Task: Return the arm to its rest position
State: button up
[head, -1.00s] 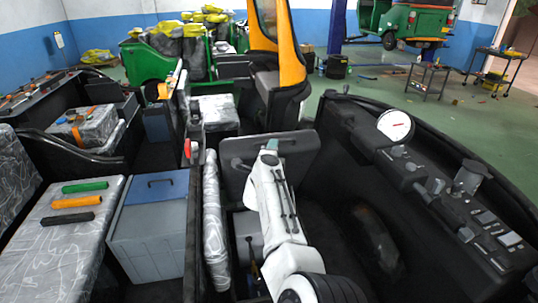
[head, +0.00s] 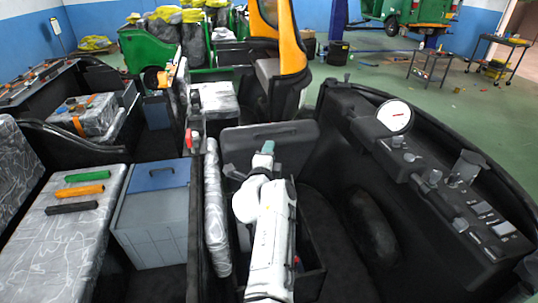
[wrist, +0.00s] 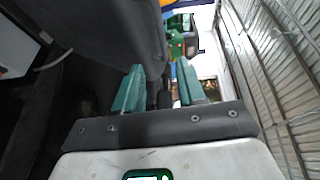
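My white arm (head: 268,235) reaches up from the bottom of the head view, over a dark open box between the seats. My gripper (head: 265,147) is small at its far end, in front of a dark seat back or panel (head: 285,140). In the wrist view my gripper (wrist: 160,88) shows two teal fingers standing apart with nothing between them, so it is open and empty. A dark padded surface (wrist: 110,30) is close on the left of the fingers there. The join between gripper and arm is small in the head view.
A grey box with a blue lid (head: 155,215) stands left of my arm. A wrapped seat (head: 60,235) holds green, orange and black bars. A dashboard with a round gauge (head: 396,117) is at right.

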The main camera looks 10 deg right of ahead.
jog(key=shift+s, duration=0.1)
dwell(0.3)
jog(key=s+d+r+n+t+y+b, duration=0.1)
jog(key=s+d+n+t+y+b, duration=0.1)
jog(key=s+d+n+t+y, duration=0.65)
jog(key=s+f+n+g+y+b, duration=0.2)
jog(key=s+f+n+g+y, duration=0.1)
jog(key=s+f+n+g, duration=1.5)
jog(key=s+d+f+m+g+h, duration=0.1)
jog(key=s+f, duration=0.1)
jog(key=s, duration=0.8)
jog(key=s+d+f+m+g+h+b, duration=0.1)
jog(key=s+d+f+m+g+h, duration=0.1)
jog(key=s, duration=0.7)
jog(key=s+d+f+m+g+h, duration=0.1)
jog(key=s+f+m+g+h, duration=0.1)
jog(key=s, duration=0.8)
jog(key=shift+s+d+f, duration=0.25)
jog(key=shift+s+f, duration=0.1)
jog(key=shift+f, duration=0.2)
